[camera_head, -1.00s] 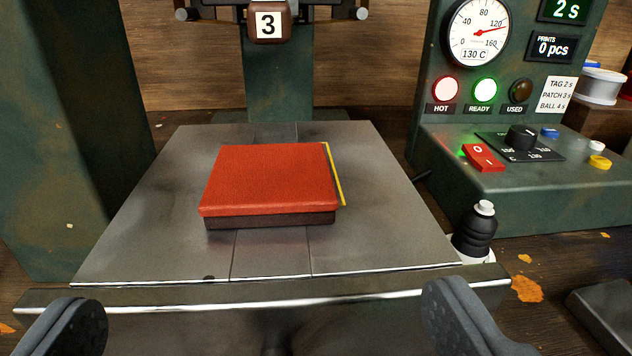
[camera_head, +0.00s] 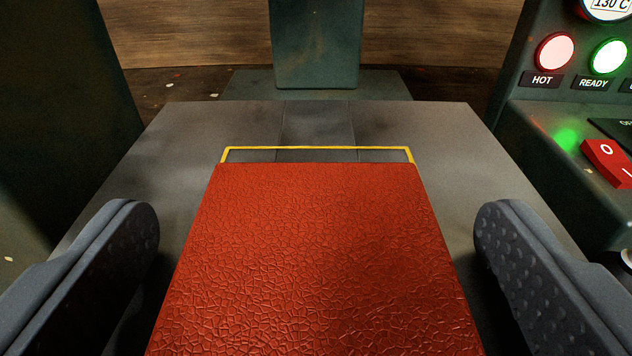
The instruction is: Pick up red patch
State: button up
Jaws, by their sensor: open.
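The red patch (camera_head: 315,260) is a square of cracked-grain red leather. It lies on the grey metal plate of the press, and its near edge is cut off by the bottom of the view. A yellow outline (camera_head: 316,148) shows on the plate just beyond its far edge. My gripper (camera_head: 317,235) is open, with one dark padded finger to the left of the patch and one to the right. A gap shows between each finger and the patch, so I see no contact. The block seen under the patch earlier is hidden now.
A green control box (camera_head: 560,130) with lit HOT and READY lamps and a red switch (camera_head: 608,160) stands close on the right. A dark green post (camera_head: 70,110) rises on the left and a column (camera_head: 316,45) at the back. The far plate is bare.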

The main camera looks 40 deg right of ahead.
jog(key=c, duration=1.1)
jog(key=shift+c, duration=0.2)
jog(key=shift+r, duration=0.2)
